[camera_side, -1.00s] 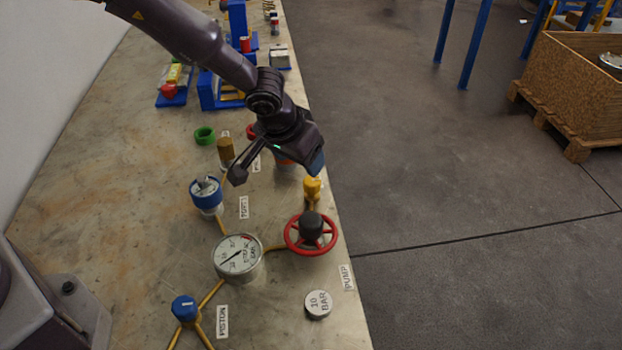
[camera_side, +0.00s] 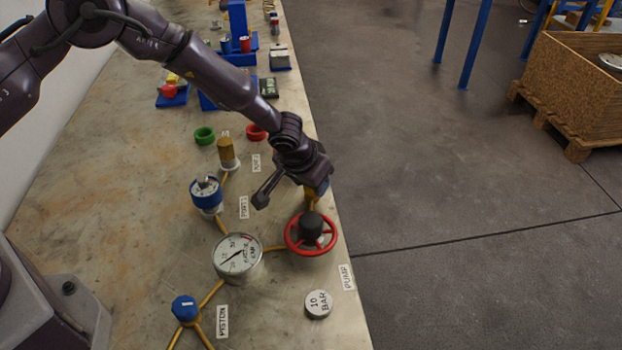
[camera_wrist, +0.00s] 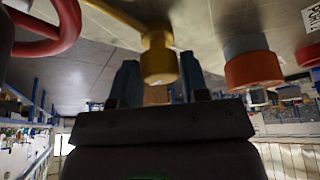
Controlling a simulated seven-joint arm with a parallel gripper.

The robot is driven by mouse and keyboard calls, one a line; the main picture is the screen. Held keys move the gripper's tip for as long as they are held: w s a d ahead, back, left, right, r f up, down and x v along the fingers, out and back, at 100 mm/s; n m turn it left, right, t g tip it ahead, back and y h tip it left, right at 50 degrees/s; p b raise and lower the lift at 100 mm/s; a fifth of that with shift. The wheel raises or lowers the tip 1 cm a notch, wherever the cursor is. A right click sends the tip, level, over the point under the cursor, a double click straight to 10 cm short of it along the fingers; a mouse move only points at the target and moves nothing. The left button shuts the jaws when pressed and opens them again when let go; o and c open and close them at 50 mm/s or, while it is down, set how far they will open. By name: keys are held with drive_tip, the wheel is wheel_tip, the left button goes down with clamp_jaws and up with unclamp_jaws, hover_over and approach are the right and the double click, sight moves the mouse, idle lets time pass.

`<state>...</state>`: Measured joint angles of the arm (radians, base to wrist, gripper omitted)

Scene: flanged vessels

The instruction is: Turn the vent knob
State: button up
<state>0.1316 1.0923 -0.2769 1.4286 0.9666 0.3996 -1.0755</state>
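A yellow knob (camera_wrist: 159,64) on a yellow pipe shows in the wrist view. No label on it can be read, so I cannot confirm it is the vent knob. My gripper (camera_wrist: 158,58) is open, with one blue finger on each side of the knob; the fingers look close to it, but I cannot tell whether they touch. In the side view my gripper (camera_side: 316,190) points down just behind the red handwheel, and it hides most of the knob.
A red handwheel (camera_side: 290,240) with a dark hub stands close in front of my gripper. A round gauge (camera_side: 237,257), a blue-collared vessel (camera_side: 206,196) and a brown knob (camera_side: 226,150) are to the left. An orange-and-grey fitting (camera_wrist: 252,65) is beside the fingers. The table edge is close on the right.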

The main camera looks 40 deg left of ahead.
drive_tip(key=c, duration=0.4)
drive_tip(key=shift+c, duration=0.2)
drive_tip(key=shift+m, duration=0.4)
drive_tip(key=m+h, duration=0.1)
drive_tip(key=m, duration=0.2)
drive_tip(key=shift+a+h, duration=0.15)
drive_tip(key=shift+h, duration=0.25)
drive_tip(key=m+g+h, duration=0.1)
drive_tip(key=m, duration=0.3)
drive_tip(key=m+g, duration=0.1)
drive_tip(key=m, duration=0.1)
drive_tip(key=m+h, duration=0.1)
drive_tip(key=m, duration=0.2)
drive_tip(key=shift+w+m+g, duration=0.1)
drive_tip(key=shift+m+g, duration=0.2)
drive_tip(key=shift+g, duration=0.1)
drive_tip(key=shift+m+g+h, duration=0.3)
drive_tip(key=shift+m+g, duration=0.6)
drive_tip(key=shift+m, duration=1.4)
drive_tip(key=shift+a, duration=0.1)
drive_tip(key=o, duration=0.9)
